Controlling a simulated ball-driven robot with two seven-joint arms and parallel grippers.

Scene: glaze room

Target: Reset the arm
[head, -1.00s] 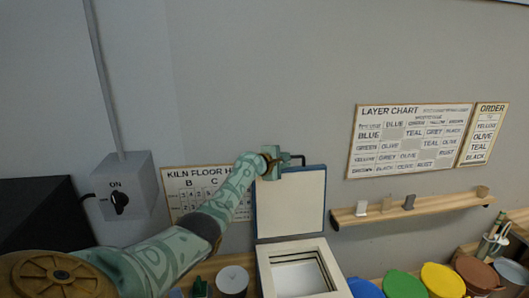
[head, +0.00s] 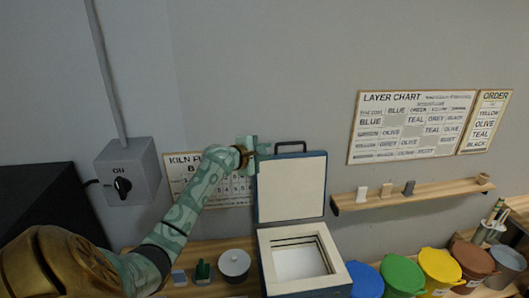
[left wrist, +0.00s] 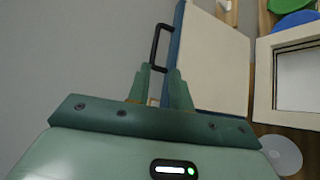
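My left gripper (head: 263,148) is at the top left corner of the raised lid (head: 291,190) of the small kiln. In the left wrist view my left gripper (left wrist: 159,74) has its two fingers apart with nothing between them. The lid's dark handle (head: 291,145) lies just beyond the fingertips, and it also shows in the left wrist view (left wrist: 157,48). The lid stands upright, with its pale inner face showing. The kiln box (head: 273,277) is open and its pale inside looks empty. My right gripper is not in view.
A wall shelf (head: 440,193) holds small tiles. A switch box (head: 128,170) reads ON. Open air lies above the lid.

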